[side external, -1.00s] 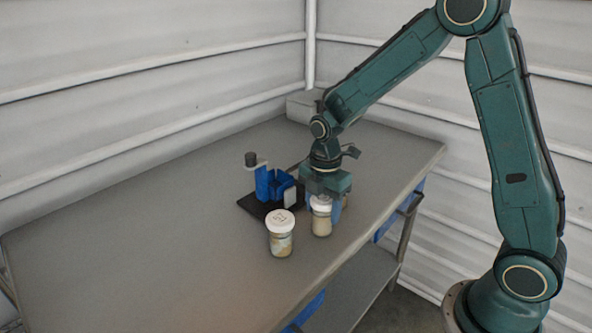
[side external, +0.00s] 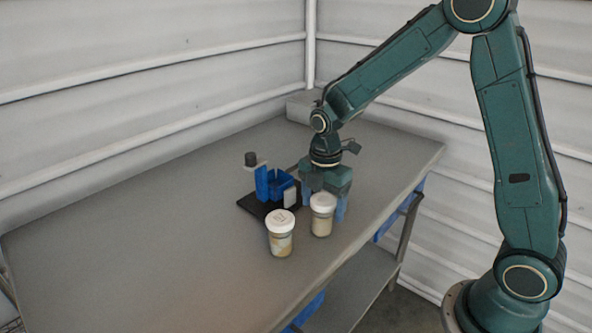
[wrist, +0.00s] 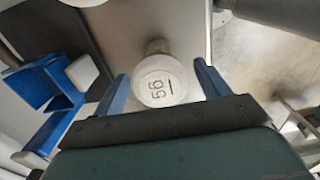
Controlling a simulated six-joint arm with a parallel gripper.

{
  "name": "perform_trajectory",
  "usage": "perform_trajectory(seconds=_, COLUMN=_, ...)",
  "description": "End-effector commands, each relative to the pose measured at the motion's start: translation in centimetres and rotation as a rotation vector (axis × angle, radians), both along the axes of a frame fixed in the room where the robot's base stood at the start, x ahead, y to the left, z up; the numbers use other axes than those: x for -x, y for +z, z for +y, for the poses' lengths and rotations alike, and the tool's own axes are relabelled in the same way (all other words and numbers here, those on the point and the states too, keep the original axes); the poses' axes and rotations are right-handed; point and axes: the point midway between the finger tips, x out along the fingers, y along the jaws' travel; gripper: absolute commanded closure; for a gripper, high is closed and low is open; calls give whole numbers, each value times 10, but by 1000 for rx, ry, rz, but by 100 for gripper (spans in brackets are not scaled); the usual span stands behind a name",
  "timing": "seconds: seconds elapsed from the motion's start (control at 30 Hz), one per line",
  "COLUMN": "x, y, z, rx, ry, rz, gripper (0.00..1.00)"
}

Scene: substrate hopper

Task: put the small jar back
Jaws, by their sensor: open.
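Two jars with white lids and pale contents stand upright on the grey bench. They look close in size, so I cannot tell surely which is the small one. One jar (side external: 322,216) is right by my gripper (side external: 325,207). In the wrist view, its numbered lid (wrist: 163,82) shows between the two blue fingers of my gripper (wrist: 162,85), with a gap on each side. My gripper is open and points down. The other jar (side external: 281,236) stands to the left, nearer the camera; its lid (wrist: 82,2) is cut off at the wrist view's top edge.
A blue holder device (side external: 272,184) on a black base plate (side external: 249,206) stands behind the jars, left of my gripper. It also shows at the left in the wrist view (wrist: 42,85). The bench's (side external: 130,250) left part is clear. Its front edge is close to the jars.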

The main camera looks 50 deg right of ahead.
Motion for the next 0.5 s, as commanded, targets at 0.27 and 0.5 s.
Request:
perform_trajectory(seconds=0.27, x=-1, y=41, z=0, rx=0, ry=0, rz=-6, gripper=25)
perform_trajectory(seconds=0.5, x=0, y=80, z=0, rx=0, ry=0, rz=-5, gripper=25)
